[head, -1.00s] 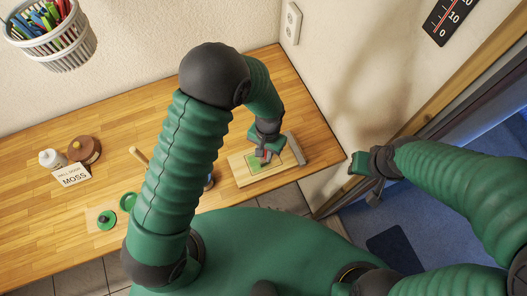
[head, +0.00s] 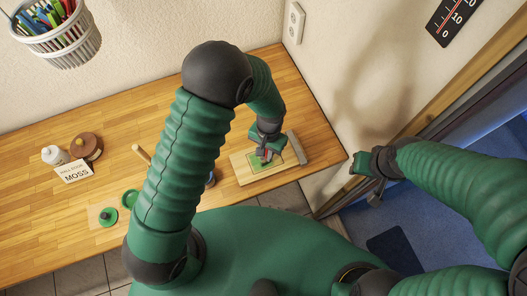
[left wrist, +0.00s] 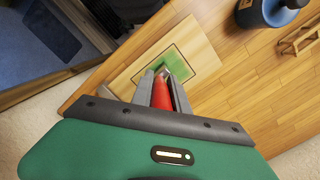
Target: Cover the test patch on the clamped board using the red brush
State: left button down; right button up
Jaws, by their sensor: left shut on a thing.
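The pale wooden board (head: 243,177) lies near the right end of the bench, with a grey clamp bar (head: 297,148) along its right end. It also shows in the left wrist view (left wrist: 133,72). My left gripper (head: 266,151) is above the patch, shut on the red brush (left wrist: 162,95). The brush tip is at the patch; whether it touches is hard to tell. My right gripper (head: 367,176) is off the bench at the right, its jaws unclear.
A blue jar (left wrist: 268,8) stands beside the board, partly hidden by my left arm in the head view. A wall stands behind.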

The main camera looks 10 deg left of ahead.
pick_arm(q)
jog(key=shift+w+d, duration=0.4)
jog(key=shift+d, duration=0.15)
jog(key=shift+s+a+r+p, duration=0.1)
jog(key=shift+s+a+p, duration=0.2)
jog(key=shift+s+a, duration=0.45)
jog(key=shift+w+d, duration=0.8)
jog(key=shift+s+a, duration=0.4)
jog(key=w+a, duration=0.2)
jog(key=w, duration=0.1)
jog(key=shift+a+b, duration=0.25)
jog(key=shift+b, duration=0.05)
